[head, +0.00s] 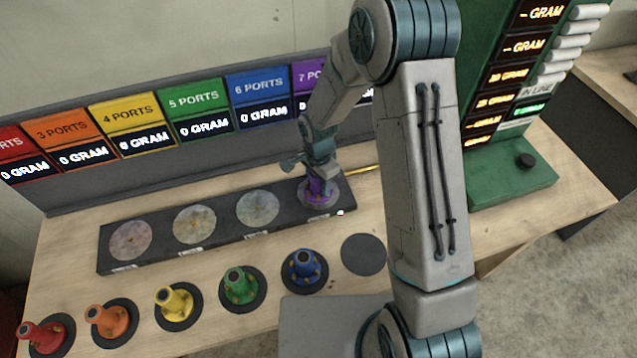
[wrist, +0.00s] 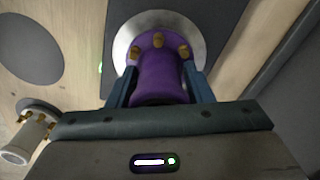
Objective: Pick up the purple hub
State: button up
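The purple hub (head: 317,189) stands upright on the rightmost round plate of the dark weighing strip in the head view. In the wrist view the purple hub (wrist: 160,78) shows its flange with brass ports against a pale metal disc. My gripper (head: 318,157) is around the hub's upper body. In the wrist view my gripper (wrist: 160,88) has one finger on each side of the hub, with no clear gap, so it looks shut on it. The fingers partly hide the hub's sides.
The strip (head: 225,237) has three bare plates to the left. Red (head: 45,335), orange (head: 112,320), yellow (head: 176,305), green (head: 240,287) and blue hubs (head: 303,268) stand in front. An empty black disc (head: 363,254) is beside blue. A whitish hub (wrist: 25,137) shows in the wrist view.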

grip_shut()
jog(key=shift+r, duration=0.1)
